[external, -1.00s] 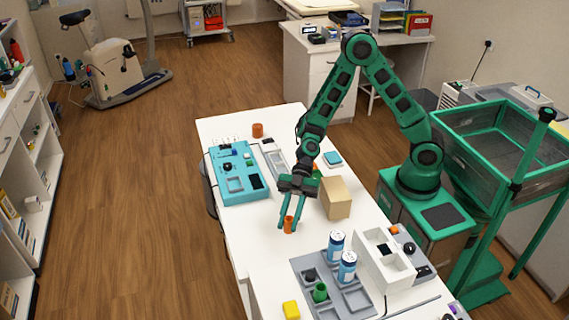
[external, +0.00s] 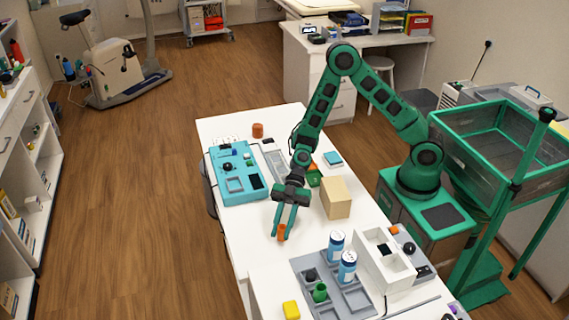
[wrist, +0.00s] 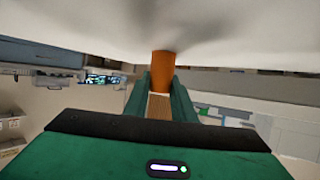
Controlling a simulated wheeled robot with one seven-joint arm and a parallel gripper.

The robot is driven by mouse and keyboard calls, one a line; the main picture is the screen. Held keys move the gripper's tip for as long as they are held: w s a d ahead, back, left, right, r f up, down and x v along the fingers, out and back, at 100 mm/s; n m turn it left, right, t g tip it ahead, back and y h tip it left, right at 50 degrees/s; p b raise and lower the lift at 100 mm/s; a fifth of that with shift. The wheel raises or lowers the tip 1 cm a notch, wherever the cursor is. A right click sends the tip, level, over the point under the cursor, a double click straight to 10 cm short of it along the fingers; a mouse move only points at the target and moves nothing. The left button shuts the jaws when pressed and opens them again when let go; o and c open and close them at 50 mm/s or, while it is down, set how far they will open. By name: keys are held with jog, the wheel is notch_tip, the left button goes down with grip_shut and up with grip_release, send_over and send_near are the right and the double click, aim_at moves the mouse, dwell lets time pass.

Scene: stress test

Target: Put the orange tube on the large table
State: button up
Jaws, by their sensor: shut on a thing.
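The orange tube (external: 281,232) is between the fingertips of my gripper (external: 280,226), low over the left-middle part of the large white table (external: 262,262). My gripper points down and is shut on the tube. In the wrist view the orange tube (wrist: 162,66) sticks out past the green fingers (wrist: 160,95), in front of the white table surface (wrist: 90,35). I cannot tell whether the tube touches the table top.
A tan box (external: 335,197) stands right of my gripper. A teal panel (external: 235,172) lies farther back on the left. An orange-brown cup (external: 257,130) stands at the back. A grey tray (external: 318,283) with blue-white cans lies in front. Bare table surrounds the tube.

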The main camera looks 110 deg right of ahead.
jog(key=o, duration=1)
jog(key=v, duration=1.2)
